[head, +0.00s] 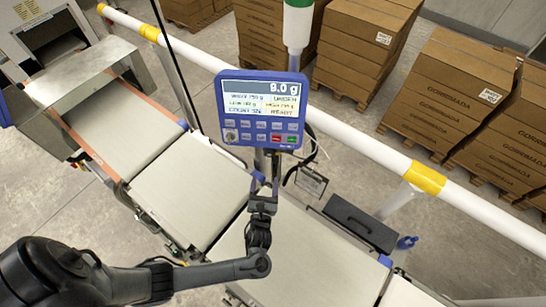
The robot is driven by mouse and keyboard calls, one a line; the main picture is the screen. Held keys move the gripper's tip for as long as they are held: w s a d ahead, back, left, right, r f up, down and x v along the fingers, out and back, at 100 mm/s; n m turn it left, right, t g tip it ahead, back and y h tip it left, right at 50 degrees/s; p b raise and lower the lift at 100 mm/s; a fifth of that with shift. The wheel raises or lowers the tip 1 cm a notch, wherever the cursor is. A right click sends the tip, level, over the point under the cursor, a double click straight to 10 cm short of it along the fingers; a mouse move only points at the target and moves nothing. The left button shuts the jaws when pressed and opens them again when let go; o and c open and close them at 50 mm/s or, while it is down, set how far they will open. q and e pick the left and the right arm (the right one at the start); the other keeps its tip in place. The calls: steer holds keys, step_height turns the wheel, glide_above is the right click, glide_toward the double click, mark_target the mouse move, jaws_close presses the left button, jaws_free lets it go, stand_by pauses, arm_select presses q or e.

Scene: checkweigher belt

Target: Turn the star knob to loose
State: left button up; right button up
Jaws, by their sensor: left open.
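A small blue star-shaped knob (407,242) shows right of the black box on the far side of the belt. It looks like the star knob, but its markings are too small to read. My left gripper (265,180) is open, with its fingers pointing away toward the foot of the display. It is well to the left of the knob, with a wide gap between them. Nothing shows between its fingers. My right gripper is not in view.
The blue display (261,111) reads 9.0 g and stands just beyond my left gripper. A black box (360,223) lies between gripper and knob. A white rail with yellow bands (426,176) runs behind. Stacked cartons (365,50) stand beyond. The belt (300,255) is bare.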

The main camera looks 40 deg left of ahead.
mark_target(269, 155)
arm_select(q)
steer(key=x, duration=1.1)
steer(key=shift+w+d+r+b, duration=0.15)
steer(key=shift+d+b, duration=0.1)
steer(key=shift+b, duration=0.15)
steer(key=c, duration=1)
steer(key=shift+c, duration=0.2)
